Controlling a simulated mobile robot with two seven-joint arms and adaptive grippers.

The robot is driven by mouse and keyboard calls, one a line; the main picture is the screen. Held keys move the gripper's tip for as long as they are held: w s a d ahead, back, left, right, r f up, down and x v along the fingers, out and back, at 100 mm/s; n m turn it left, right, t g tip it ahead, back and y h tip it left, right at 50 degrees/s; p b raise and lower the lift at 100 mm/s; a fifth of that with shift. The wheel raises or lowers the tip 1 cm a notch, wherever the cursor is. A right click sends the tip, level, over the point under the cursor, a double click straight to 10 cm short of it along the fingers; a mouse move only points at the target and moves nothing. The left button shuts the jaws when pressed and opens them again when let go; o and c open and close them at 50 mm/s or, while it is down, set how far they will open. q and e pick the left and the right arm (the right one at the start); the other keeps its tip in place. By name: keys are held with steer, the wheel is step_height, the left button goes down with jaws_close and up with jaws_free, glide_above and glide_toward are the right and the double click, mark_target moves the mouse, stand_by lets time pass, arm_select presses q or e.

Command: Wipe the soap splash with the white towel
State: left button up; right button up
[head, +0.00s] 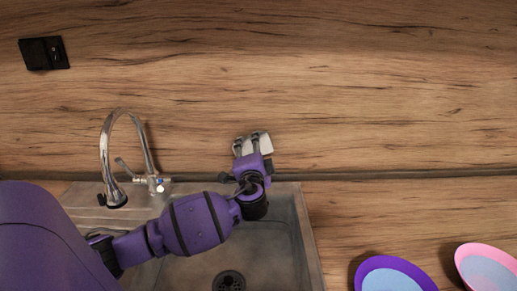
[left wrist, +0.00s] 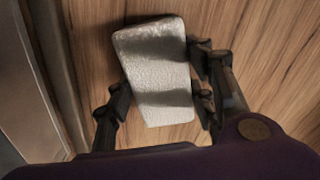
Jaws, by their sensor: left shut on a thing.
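My left gripper (head: 253,146) reaches over the sink toward the wood splashback. It is shut on the white towel (head: 264,142), a thick, folded block. In the left wrist view the towel (left wrist: 155,70) sits between the fingers of my left gripper (left wrist: 160,90), with wood grain behind it. I cannot tell whether the towel touches the splashback. No soap splash can be made out; the towel and gripper cover part of the wood. My right gripper is not in view.
A steel sink (head: 313,250) with a drain lies below my arm. A chrome tap (head: 104,150) stands left of the gripper. A purple bowl (head: 420,277) and a pink bowl (head: 500,258) are at the lower right. A black socket (head: 43,53) is on the splashback, upper left.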

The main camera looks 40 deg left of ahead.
mark_target(271, 149)
arm_select(q)
steer(key=shift+s+a+r+p, duration=0.1)
steer(key=shift+s+a+p, duration=0.2)
steer(key=shift+s+a, duration=0.6)
steer(key=shift+s+a+p, duration=0.3)
steer(key=shift+s+a, duration=0.4)
steer(key=shift+a, duration=0.35)
steer(key=shift+r, duration=0.1)
steer(key=shift+w+d, duration=1.2)
steer(key=shift+d, duration=0.25)
steer(key=shift+w+d, duration=1.2)
steer(key=shift+d, duration=0.15)
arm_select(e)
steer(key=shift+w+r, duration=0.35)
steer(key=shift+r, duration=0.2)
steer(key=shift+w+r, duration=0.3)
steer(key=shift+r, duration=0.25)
